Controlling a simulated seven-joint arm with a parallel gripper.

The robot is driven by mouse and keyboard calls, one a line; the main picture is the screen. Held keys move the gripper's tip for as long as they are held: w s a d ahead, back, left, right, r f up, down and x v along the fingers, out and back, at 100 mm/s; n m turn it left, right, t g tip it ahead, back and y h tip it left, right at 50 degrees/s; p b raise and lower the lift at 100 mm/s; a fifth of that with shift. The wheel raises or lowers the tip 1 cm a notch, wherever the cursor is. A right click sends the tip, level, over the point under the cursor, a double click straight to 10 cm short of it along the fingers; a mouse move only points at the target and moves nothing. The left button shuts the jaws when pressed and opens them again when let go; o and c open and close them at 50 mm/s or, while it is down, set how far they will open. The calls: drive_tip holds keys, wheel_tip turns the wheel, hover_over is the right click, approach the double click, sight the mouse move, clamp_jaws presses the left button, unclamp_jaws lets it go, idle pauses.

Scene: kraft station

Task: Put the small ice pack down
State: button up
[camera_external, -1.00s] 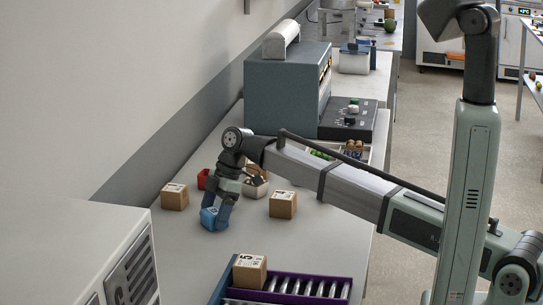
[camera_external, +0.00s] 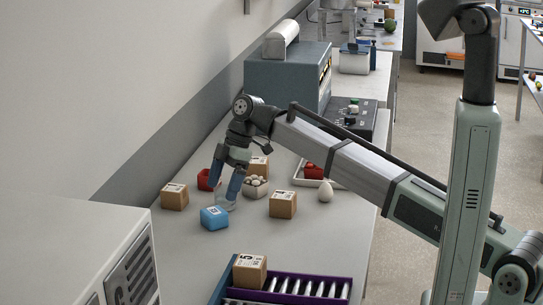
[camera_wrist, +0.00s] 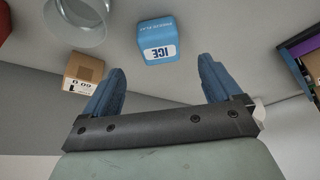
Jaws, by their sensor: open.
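The small ice pack (camera_external: 214,218) is a blue block lying on the grey table in the external view. In the wrist view the ice pack (camera_wrist: 157,41) shows its "ICE" label beyond the gap between my fingers, apart from them. My gripper (camera_external: 227,187) is open and empty, raised above and slightly behind the ice pack. In the wrist view the two blue fingers of my gripper (camera_wrist: 158,88) stand wide apart with nothing between them.
A clear glass (camera_wrist: 82,18) stands near the ice pack. Cardboard boxes (camera_external: 174,197) (camera_external: 283,205) stand on both sides. A red container (camera_external: 207,180), a bowl of white items (camera_external: 256,186) and an egg-like object (camera_external: 325,191) are near. A purple-framed roller rack (camera_external: 300,287) is in front.

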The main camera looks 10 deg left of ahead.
drive_tip(key=shift+v, duration=1.9)
drive_tip(key=shift+w, duration=0.15)
